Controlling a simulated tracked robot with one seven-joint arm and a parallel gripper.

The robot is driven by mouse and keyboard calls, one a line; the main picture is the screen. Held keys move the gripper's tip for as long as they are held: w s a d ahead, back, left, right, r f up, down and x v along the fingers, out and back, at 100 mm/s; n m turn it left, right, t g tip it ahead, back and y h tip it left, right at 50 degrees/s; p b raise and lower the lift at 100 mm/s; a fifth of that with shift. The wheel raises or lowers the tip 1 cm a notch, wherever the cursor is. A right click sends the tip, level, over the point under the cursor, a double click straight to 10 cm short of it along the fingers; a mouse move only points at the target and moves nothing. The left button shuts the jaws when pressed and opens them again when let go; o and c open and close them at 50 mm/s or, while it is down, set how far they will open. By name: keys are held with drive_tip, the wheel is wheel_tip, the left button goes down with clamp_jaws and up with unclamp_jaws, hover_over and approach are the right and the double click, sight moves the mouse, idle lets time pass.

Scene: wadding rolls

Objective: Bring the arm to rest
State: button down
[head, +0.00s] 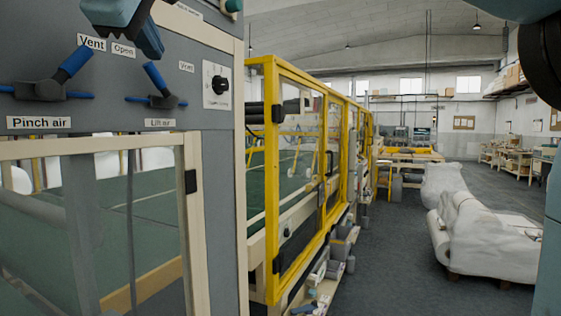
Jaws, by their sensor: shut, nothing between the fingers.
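My gripper (151,48) shows at the top left, in front of the upper part of a grey valve panel (215,150). Its fingers are together with nothing between them, and its upper part is cut off by the picture's top edge. Just below and left of it is a blue-handled valve lever (75,62) above the label "Pinch air". A second blue-handled lever (156,78), above the label "Lift air", is just below the fingers. I cannot tell whether the fingers touch the panel. Part of my arm fills the right edge.
A yellow-framed guard (275,180) runs back along the machine, right of the panel. A framed clear panel (190,210) is at lower left. White wadding rolls (485,235) lie at right. The grey floor (390,270) between is open.

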drive_tip(key=w+d+f+m+g+h, duration=0.1)
drive_tip(key=w+d+f+m+g, duration=0.25)
drive_tip(key=d+f, duration=0.85)
drive_tip(key=w+d+f+m+g+h, duration=0.3)
drive_tip(key=d+f, duration=0.4)
drive_tip(key=d, duration=0.8)
drive_tip(key=s+d+f+m+y, duration=0.1)
drive_tip(key=s+d+f+m, duration=0.3)
drive_tip(key=d+f, duration=0.4)
drive_tip(key=s+d+f+m+y, duration=0.2)
drive_tip(key=s+d+f+m, duration=0.3)
drive_tip(key=d+f, duration=0.3)
wheel_tip(320, 180, down, 4)
drive_tip(key=shift+d+r+m+g, duration=0.2)
drive_tip(key=shift+d+m+g, duration=0.2)
drive_tip(key=shift+m+g, duration=0.05)
drive_tip(key=shift+s, duration=0.1)
